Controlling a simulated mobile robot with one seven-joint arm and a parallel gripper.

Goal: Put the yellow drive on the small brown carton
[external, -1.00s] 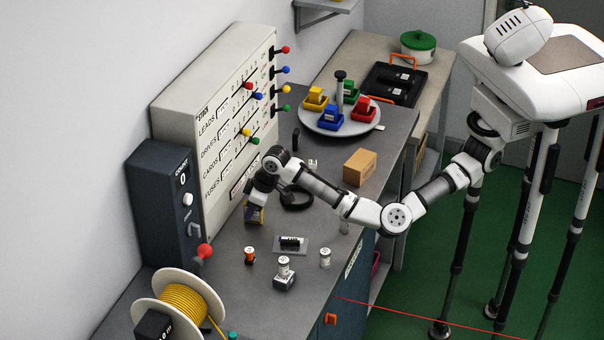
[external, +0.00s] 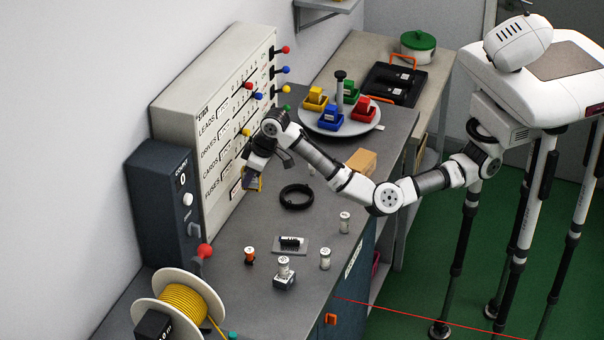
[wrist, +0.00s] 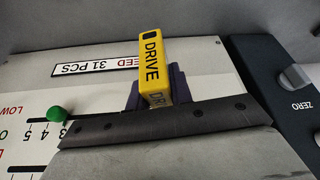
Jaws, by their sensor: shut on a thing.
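The yellow drive (wrist: 153,66) has "DRIVE" printed on its side and sticks out between my fingers in the wrist view. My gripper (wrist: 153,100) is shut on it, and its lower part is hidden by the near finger. In the external view my gripper (external: 252,182) hangs above the left part of the bench, in front of the white lever panel, with only a sliver of yellow showing. The small brown carton (external: 364,160) stands on the bench to the right, well apart from my gripper, partly hidden behind my arm.
The panel (external: 215,130) with coloured levers and a dark counter box (external: 163,205) stand along the wall. A black ring (external: 296,197), several small cylinders and a spool (external: 185,300) are on the bench. A round tray (external: 372,124) with coloured bins is behind the carton.

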